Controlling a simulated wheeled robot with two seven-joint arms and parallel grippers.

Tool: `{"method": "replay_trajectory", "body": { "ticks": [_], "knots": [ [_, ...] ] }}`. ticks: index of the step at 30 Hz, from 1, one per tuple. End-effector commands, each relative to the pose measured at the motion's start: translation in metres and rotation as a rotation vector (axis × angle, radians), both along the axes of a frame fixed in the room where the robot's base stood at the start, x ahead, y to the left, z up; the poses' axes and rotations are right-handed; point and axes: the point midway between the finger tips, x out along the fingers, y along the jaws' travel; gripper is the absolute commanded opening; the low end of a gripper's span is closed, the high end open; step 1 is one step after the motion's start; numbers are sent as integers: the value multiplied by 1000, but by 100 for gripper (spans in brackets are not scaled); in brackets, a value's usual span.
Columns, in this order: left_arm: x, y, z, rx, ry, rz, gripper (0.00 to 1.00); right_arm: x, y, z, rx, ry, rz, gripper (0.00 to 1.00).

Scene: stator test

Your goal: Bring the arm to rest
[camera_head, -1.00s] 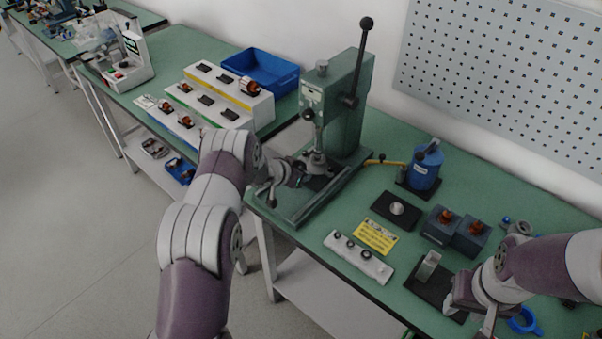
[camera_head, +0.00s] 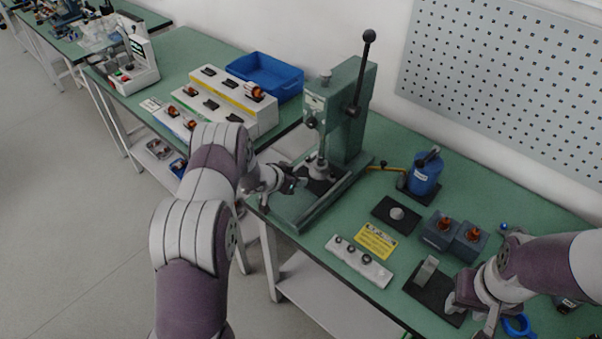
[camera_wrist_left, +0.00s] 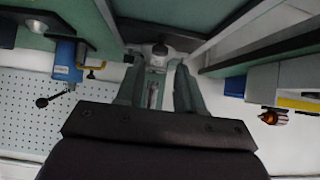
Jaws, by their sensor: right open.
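My left arm reaches from the bottom left, and its gripper (camera_head: 293,184) is beside the base of the green lever press (camera_head: 352,120), on its left side. In the left wrist view the two fingers (camera_wrist_left: 158,92) stand apart. A grey metal part shows between or beyond them; I cannot tell how near it is. My right gripper (camera_head: 468,312) is low at the right, by a black plate (camera_head: 422,287) with an upright metal block. Its fingertips are partly hidden by the wrist and the picture edge.
Dark blocks with copper parts (camera_head: 455,233) stand near my right arm. A blue bin (camera_head: 264,77) is on the bench behind left.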

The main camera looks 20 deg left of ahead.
Motion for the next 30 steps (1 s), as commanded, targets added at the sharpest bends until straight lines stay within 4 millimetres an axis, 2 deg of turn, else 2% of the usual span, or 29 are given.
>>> {"method": "replay_trajectory", "body": {
  "ticks": [2,17,20,22,23,24,26,30],
  "knots": [
    [-5,2,6,0,1,0,37,0,0,7,0,0,0,43],
    [-6,2,5,4,-1,-3,37,0,0,5,0,0,0,43],
    [-14,15,-8,78,47,18,37,0,0,5,0,0,0,43],
    [-40,26,-29,122,156,79,37,0,0,5,0,0,0,43],
    [-57,34,-32,150,222,123,37,0,0,6,0,0,0,43],
    [-84,42,-27,191,326,186,37,0,0,6,0,0,0,43],
    [-126,41,-4,237,473,260,37,0,0,6,0,0,0,43],
    [-228,8,65,249,744,359,37,0,0,6,0,0,0,43]
  ]
}}
